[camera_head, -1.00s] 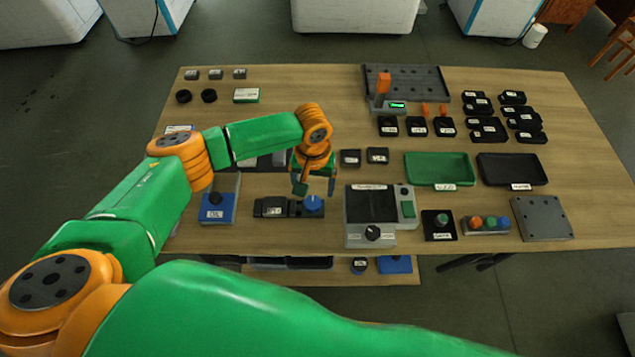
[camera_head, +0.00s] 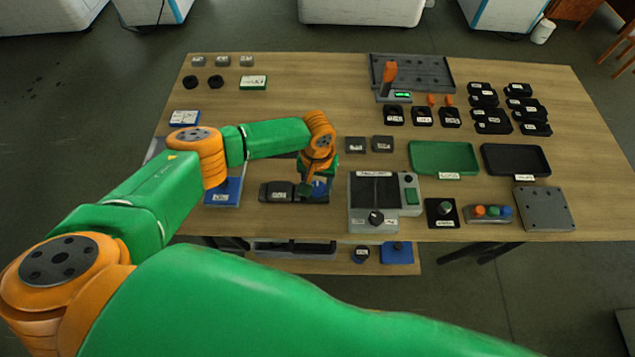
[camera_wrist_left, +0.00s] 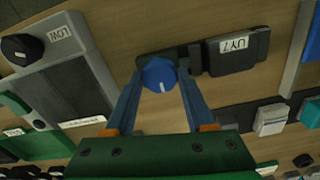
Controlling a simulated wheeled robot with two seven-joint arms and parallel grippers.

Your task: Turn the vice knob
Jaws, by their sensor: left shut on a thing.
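The vice (camera_head: 275,191) is a dark block with a white label near the table's front edge, and it also shows in the wrist view (camera_wrist_left: 237,52). Its round blue knob (camera_wrist_left: 159,74) has a white pointer line. In the head view the knob is mostly hidden by my left gripper (camera_head: 315,191), which is over the vice's right end. In the left wrist view, the two blue fingers of my left gripper (camera_wrist_left: 160,78) are shut on the knob, one on each side. My right gripper is in neither view.
Right of the vice stands a grey unit (camera_head: 374,219) with a black dial. A blue tray (camera_head: 223,192) is at its left. Green (camera_head: 443,158) and black (camera_head: 515,160) trays lie farther right. Bare table lies behind the vice, under my arm.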

